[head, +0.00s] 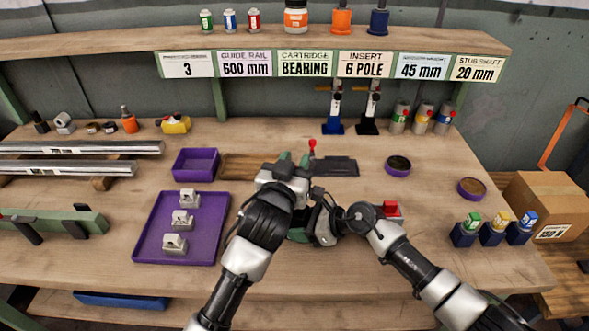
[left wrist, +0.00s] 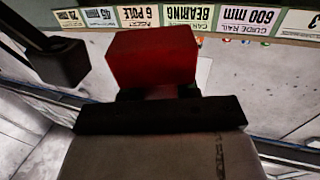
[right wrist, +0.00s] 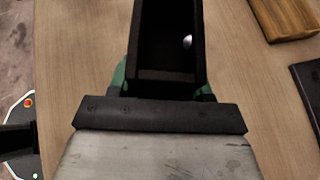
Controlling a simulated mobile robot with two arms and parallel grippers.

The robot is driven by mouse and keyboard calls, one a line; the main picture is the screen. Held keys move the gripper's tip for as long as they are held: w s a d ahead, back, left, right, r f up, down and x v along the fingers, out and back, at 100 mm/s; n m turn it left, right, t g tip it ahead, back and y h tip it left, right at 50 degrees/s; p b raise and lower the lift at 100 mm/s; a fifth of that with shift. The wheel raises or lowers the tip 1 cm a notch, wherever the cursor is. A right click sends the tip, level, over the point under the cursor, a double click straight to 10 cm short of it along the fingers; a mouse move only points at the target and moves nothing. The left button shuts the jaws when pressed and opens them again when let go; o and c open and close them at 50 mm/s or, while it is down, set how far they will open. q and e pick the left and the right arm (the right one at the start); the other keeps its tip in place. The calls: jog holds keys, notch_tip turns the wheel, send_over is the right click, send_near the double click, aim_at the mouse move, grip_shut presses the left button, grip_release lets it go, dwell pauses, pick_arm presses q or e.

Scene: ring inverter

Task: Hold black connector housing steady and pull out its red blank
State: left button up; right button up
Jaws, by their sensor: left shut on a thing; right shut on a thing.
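The red blank (left wrist: 150,58) is a red block between the fingers of my left gripper (head: 293,158), which is shut on it. In the head view the blank is not clearly visible. The black connector housing (right wrist: 166,75) is in my right gripper (head: 299,235), which is shut on it with a green finger on each side. Its hollow shows dark inside, with a small bright spot and no red in it. In the head view the housing is mostly hidden by my left arm. The blank is apart from the housing, held higher and farther back.
A purple tray (head: 146,251) with several light grey parts and a purple bin (head: 184,174) are at left. A brown board (head: 238,172) and a black tray (head: 345,167) lie behind my grippers. A red block (head: 391,208) stands right of them.

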jog(key=o, duration=0.8)
jog(key=v, duration=0.7)
jog(key=shift+d+f, duration=0.1)
jog(key=shift+s+d, duration=0.1)
jog(key=shift+d, duration=0.05)
